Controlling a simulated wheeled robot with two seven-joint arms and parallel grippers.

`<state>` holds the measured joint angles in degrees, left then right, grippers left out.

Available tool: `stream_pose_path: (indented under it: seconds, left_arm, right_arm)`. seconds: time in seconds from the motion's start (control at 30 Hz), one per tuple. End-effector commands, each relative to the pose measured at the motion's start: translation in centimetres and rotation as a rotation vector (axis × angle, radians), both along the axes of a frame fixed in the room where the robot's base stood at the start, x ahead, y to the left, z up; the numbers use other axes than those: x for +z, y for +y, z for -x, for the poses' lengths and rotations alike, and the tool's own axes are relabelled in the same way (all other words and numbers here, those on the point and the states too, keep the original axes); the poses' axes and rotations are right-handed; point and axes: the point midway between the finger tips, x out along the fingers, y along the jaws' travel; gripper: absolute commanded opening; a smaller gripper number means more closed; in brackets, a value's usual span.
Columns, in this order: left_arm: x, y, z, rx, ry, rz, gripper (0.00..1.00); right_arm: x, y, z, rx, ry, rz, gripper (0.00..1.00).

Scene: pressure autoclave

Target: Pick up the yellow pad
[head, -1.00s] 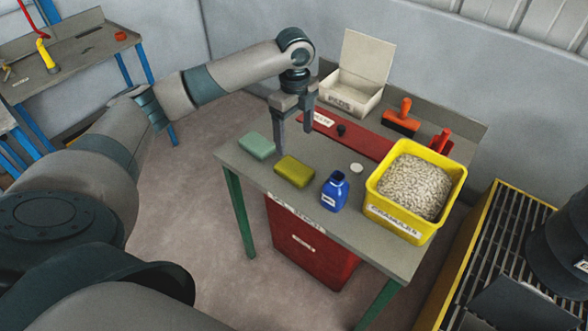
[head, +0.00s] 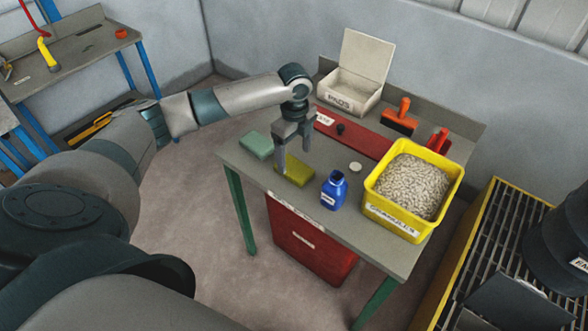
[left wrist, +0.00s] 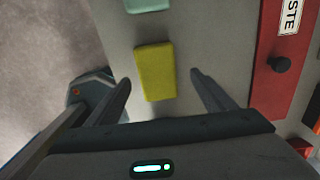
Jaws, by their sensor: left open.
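The yellow pad (head: 299,174) lies flat near the front left edge of the grey bench (head: 330,234). My left gripper (head: 294,161) points down over the pad, its jaws open and empty. In the left wrist view the yellow pad (left wrist: 155,72) lies between the two spread fingers of my left gripper (left wrist: 161,80), a little beyond and nearer the left finger. I cannot tell the exact height of the fingertips above the pad. In the head view a finger covers part of the pad. My right gripper is not in view.
A green pad (head: 257,145) lies left of the yellow one. A blue bottle (head: 334,192) stands close on its right. Behind are a red strip (head: 355,139) with a black knob and an open pads box (head: 352,92). A yellow tub of granules (head: 400,222) stands at right.

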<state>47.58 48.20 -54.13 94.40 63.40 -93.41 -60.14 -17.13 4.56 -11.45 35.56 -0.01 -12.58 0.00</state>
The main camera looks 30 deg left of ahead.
Motion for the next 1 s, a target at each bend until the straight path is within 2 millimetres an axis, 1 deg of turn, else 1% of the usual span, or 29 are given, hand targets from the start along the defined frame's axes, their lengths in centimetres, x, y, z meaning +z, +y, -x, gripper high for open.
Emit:
stream_pose_path:
  seconds: [0.03,0.2,0.3,0.4,0.9,0.97,1.0]
  left_arm:
    - [-0.3,-0.1,0.2,0.0,0.002,0.0,0.77]
    - [-2.4,-0.2,0.7,0.0,0.004,0.0,0.77]
    - [-3.6,-0.2,0.6,0.0,0.003,0.001,0.77]
    - [-4.3,-0.2,0.6,-0.001,0.001,0.0,0.77]
    - [-4.5,-0.2,0.6,-0.001,0.0,0.0,0.77]
    - [-4.5,-0.2,0.6,-0.001,0.0,0.0,0.62]
    - [-4.5,-0.2,0.6,-0.001,0.0,0.0,0.53]
  right_arm:
    - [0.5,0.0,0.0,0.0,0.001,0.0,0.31]
    - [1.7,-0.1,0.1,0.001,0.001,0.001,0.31]
    - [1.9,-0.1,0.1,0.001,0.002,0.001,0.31]
    - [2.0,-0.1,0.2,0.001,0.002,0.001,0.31]
    - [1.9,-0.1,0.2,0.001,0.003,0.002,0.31]
    - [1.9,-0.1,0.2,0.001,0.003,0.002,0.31]
    - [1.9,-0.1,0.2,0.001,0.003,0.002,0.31]
